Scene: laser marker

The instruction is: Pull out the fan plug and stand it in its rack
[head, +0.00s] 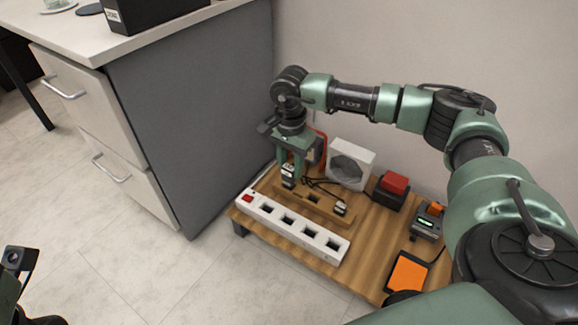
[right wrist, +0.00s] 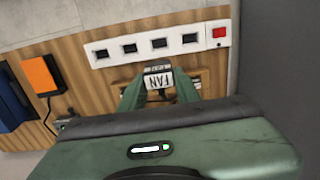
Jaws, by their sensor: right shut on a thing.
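My right gripper (head: 290,172) is shut on the fan plug (head: 288,180), a dark plug with a white label. In the right wrist view the plug (right wrist: 158,80), labelled FAN, sits between the two green fingers (right wrist: 160,92). The plug is at the left end of the wooden rack (head: 312,206), just behind the white power strip (head: 316,248). I cannot tell whether it is in a slot or just above it. The strip (right wrist: 160,45) has a red switch, and its visible sockets are empty.
Another plug (head: 340,208) stands at the rack's right end. A white fan unit (head: 350,164), a red-topped black box (head: 391,188), a grey device (head: 428,220) and an orange pad (head: 408,272) share the wooden board. A grey cabinet (head: 205,110) stands close at the left.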

